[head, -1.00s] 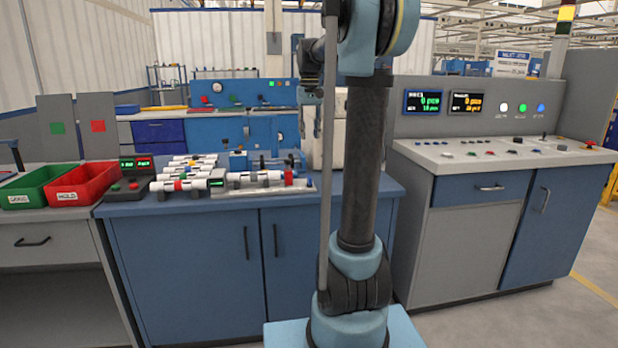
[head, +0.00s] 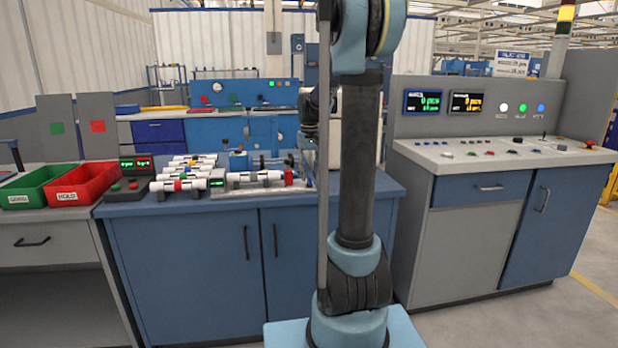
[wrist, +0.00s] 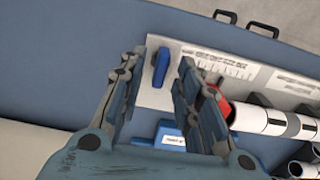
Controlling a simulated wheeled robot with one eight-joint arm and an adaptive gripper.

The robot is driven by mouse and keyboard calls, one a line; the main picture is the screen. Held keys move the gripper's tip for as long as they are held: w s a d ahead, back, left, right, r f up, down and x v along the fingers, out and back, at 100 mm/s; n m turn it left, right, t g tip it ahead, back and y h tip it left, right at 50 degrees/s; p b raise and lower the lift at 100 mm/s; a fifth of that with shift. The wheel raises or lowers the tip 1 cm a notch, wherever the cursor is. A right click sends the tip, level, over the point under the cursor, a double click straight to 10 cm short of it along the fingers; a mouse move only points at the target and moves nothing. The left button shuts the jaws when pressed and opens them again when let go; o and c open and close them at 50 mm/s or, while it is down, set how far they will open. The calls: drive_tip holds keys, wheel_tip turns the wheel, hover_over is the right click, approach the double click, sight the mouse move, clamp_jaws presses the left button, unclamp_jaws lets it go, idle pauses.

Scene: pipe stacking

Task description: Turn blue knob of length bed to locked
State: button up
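The blue knob (wrist: 161,67) is an elongated handle on a pale plate at the end of the length bed (wrist: 155,97). In the wrist view its long side runs nearly up and down the picture, slightly slanted. My gripper (wrist: 163,57) is open, and the knob appears between its two fingertips; I cannot tell the height gap. In the head view the length bed (head: 303,187) is on the blue bench, and I cannot make out its knob there. My fingers are not clear in that view.
A white pipe with black bands (wrist: 265,121) lies on the bed beside a red part (wrist: 216,100). More pipes (head: 188,172) lie to the left. A blue labelled block (wrist: 171,139) shows below the knob. Bare blue bench top (wrist: 70,55) is left of the plate.

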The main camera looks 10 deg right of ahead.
drive_tip(key=shift+f, duration=0.7)
drive_tip(key=shift+c, duration=0.2)
clamp_jaws()
